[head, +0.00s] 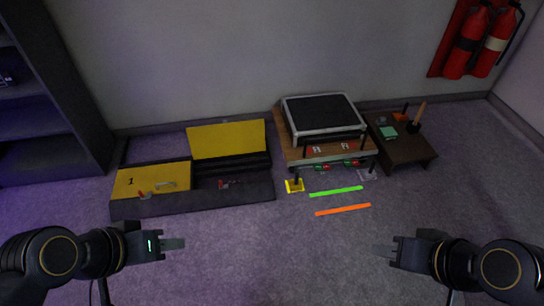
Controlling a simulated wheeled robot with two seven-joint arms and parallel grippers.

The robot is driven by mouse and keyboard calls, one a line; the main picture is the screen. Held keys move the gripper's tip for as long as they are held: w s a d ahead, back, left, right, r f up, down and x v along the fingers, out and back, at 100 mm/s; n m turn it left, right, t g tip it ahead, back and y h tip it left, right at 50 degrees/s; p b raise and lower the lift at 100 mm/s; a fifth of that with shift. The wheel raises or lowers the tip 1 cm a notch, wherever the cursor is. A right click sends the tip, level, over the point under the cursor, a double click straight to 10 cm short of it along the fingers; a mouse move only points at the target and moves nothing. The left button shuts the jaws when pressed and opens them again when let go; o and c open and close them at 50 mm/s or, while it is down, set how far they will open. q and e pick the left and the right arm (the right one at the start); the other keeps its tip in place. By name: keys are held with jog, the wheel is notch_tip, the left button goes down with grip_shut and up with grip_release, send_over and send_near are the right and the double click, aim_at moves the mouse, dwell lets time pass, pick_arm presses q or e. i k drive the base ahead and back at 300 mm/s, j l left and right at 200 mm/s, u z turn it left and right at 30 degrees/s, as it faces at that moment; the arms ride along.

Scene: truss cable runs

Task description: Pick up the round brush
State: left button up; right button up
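An upright wooden-handled tool with a dark base (414,127), which looks like the round brush, stands on the small dark table (409,152) at the right. My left gripper (178,243) is over the floor at the lower left, pointing right. My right gripper (380,249) is over the floor at the lower right, pointing left. Both are well apart from the brush. I see nothing held in either, and their finger gap cannot be made out.
Small green and orange items share the dark table. A wooden table with a black-topped case (323,115) stands left of it. Green (336,191) and orange (343,209) strips lie on the floor. A yellow-and-black case (151,179) is left. Fire extinguishers (467,45) hang right.

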aim_at(423, 108)
jog(key=i+l+z, duration=0.2)
jog(key=z, duration=0.15)
jog(key=i+l+z, duration=0.1)
jog(key=i+z, duration=0.3)
jog(key=i+l+z, duration=0.1)
jog(key=i+z, duration=0.25)
jog(key=k, duration=0.15)
